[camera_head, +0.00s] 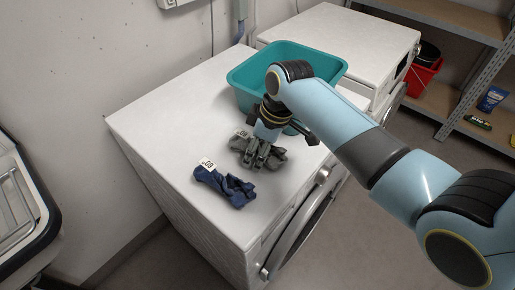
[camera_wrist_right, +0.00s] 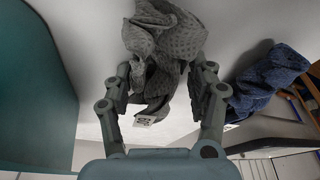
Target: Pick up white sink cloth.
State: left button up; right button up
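A crumpled grey patterned cloth (camera_head: 268,154) with a white tag lies on the white machine top in the head view; no plainly white cloth shows. In the right wrist view the grey cloth (camera_wrist_right: 165,45) lies ahead of and between the fingers. My right gripper (camera_head: 258,160) points down over this cloth and covers part of it. In the wrist view its fingers (camera_wrist_right: 162,72) stand apart on either side of the cloth, and I cannot tell whether they touch it. My left gripper is not in view.
A dark blue cloth (camera_head: 226,187) with a white tag lies to the left, nearer the front edge. A teal basin (camera_head: 243,92) stands just behind the gripper. The machine top (camera_head: 170,120) is clear at left. A second white machine (camera_head: 340,35) stands beyond.

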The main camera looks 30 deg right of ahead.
jog(key=c, duration=0.9)
jog(key=shift+c, duration=0.2)
